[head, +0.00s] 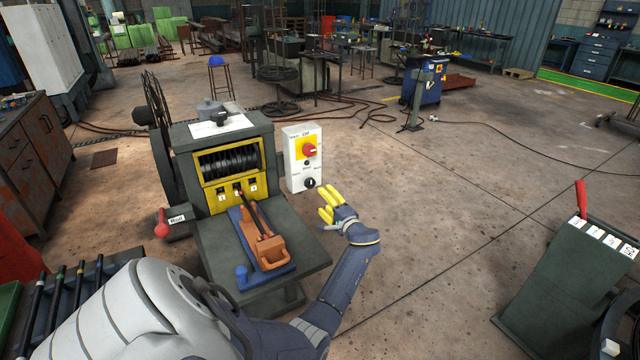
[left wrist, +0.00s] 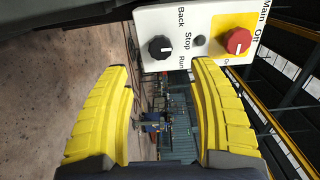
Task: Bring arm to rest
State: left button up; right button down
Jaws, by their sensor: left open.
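My left gripper (head: 325,204) has yellow fingers, open and empty, to the lower right of a white control box (head: 293,165). The box has a red main switch (head: 309,149) on a yellow plate and a black knob (head: 310,183) marked Back, Stop and Run. In the left wrist view the fingers (left wrist: 161,66) stand apart, with the black knob (left wrist: 160,47) and red switch (left wrist: 237,41) beyond their tips. Neither finger visibly touches the box. I cannot tell the knob's setting. My right gripper is not in view.
The capstan machine (head: 222,140) stands left of the box, with a black drum (head: 230,160). An orange tool (head: 267,248) lies on a blue base (head: 245,236) on its front shelf. A red-handled lever (head: 161,228) sticks out left. A dark green stand (head: 560,290) is at right; floor between is clear.

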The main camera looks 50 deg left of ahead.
pick_arm(q)
jog(key=shift+s+d, duration=0.1)
jog(key=shift+d, duration=0.35)
